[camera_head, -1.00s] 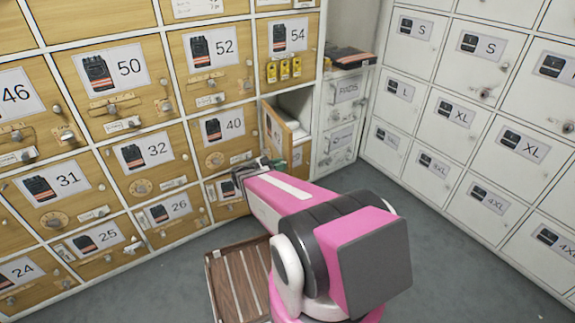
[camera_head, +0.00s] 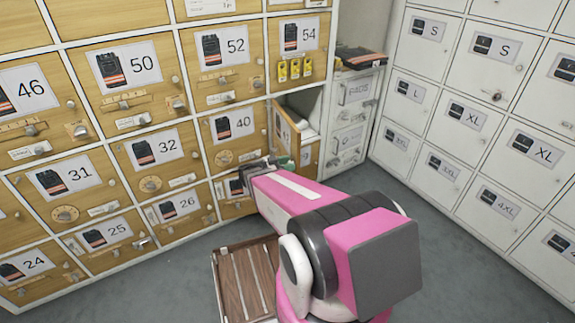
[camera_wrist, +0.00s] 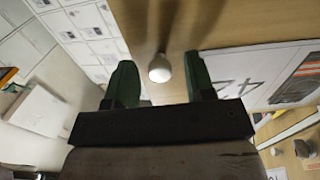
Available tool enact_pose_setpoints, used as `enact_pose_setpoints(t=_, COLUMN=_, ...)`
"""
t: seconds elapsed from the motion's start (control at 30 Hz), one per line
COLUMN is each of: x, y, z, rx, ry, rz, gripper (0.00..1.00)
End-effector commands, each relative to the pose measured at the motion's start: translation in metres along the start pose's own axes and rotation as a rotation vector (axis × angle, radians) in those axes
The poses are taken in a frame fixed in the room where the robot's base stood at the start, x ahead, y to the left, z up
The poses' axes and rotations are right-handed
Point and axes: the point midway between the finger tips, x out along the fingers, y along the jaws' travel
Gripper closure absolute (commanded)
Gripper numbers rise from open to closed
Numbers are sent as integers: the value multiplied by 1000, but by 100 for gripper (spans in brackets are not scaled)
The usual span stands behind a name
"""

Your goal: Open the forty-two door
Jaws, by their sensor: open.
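The forty-two door (camera_head: 284,130) is the wooden locker door right of door 40 and below door 54. It stands ajar, with the white inside of its compartment showing. In the wrist view its wooden face (camera_wrist: 215,22) carries a white label with an upside-down 42 (camera_wrist: 240,85). Its round grey knob (camera_wrist: 160,69) sits between the green fingertips of my gripper (camera_wrist: 160,82). The fingers are apart, one on each side of the knob, with gaps visible. In the head view my gripper (camera_head: 277,165) is low by the door, and my arm hides part of that area.
Numbered wooden doors, such as door 40 (camera_head: 233,125) and door 54 (camera_head: 300,38), surround it. White lockers (camera_head: 470,115) line the right wall. A slatted wooden item (camera_head: 245,280) lies on the floor beside my arm. Grey floor (camera_head: 440,260) is clear at right.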

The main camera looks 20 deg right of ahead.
Motion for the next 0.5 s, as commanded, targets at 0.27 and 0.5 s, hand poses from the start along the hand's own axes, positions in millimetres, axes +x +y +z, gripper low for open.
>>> enact_pose_setpoints(t=0.27, x=-34, y=-1, z=0, rx=0, ry=-1, rz=-2, gripper=51)
enact_pose_setpoints(t=0.5, x=-74, y=-1, z=0, rx=0, ry=0, rz=-1, gripper=51)
